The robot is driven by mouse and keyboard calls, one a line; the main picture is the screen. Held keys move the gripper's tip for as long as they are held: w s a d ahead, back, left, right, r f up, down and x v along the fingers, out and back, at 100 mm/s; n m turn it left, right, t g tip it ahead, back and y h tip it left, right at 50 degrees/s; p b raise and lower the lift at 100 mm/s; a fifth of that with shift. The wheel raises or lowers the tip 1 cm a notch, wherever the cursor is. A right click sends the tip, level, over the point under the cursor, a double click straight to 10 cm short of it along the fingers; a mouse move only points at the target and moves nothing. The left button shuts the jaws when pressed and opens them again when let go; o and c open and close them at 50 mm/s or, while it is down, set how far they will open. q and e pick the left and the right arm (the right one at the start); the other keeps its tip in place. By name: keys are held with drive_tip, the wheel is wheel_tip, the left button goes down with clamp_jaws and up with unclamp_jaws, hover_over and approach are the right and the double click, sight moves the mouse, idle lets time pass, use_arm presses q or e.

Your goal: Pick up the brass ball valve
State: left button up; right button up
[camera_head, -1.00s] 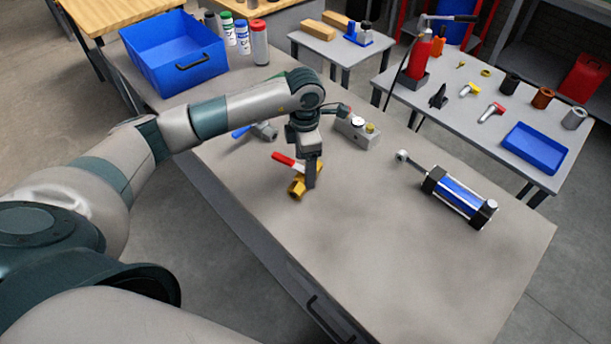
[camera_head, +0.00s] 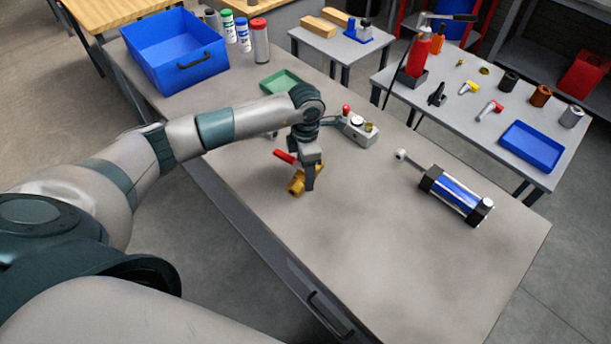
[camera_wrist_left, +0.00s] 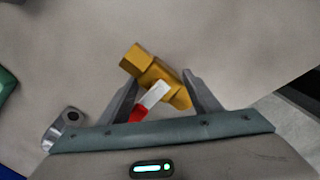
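The brass ball valve (camera_head: 296,186) lies on the grey workbench with its red lever pointing up-left. My left gripper (camera_head: 308,187) is low over the bench at the valve and hides part of it. In the left wrist view, the gripper (camera_wrist_left: 160,85) is open, with one finger on each side of the brass valve (camera_wrist_left: 154,75). The valve's red and white lever lies between the fingers. I see a gap at the left finger; the right fingertip is close to the brass body, and I cannot tell if it touches. My right gripper is out of view.
A grey metal fitting (camera_wrist_left: 65,122) lies close to the left finger. A block with gauge-like parts (camera_head: 357,130) and a blue cylinder (camera_head: 456,194) lie to the right. A green tray (camera_head: 279,82) and a blue crate (camera_head: 172,50) are farther back. The front right bench is clear.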

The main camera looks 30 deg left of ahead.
use_arm(q)
drive_tip(key=c, duration=0.6)
drive_tip(key=shift+c, duration=0.2)
drive_tip(key=shift+w+r, duration=0.1)
drive_tip(key=shift+r+b, duration=0.6)
drive_tip(key=shift+r, duration=0.1)
wheel_tip(320, 180, up, 2)
drive_tip(key=shift+r+b, duration=0.15)
drive_tip(key=shift+b, duration=0.6)
drive_tip(key=s+d+r+b, duration=0.4)
drive_tip(key=s+r, duration=0.3)
drive_tip(key=s, duration=0.4)
drive_tip(key=shift+r, duration=0.1)
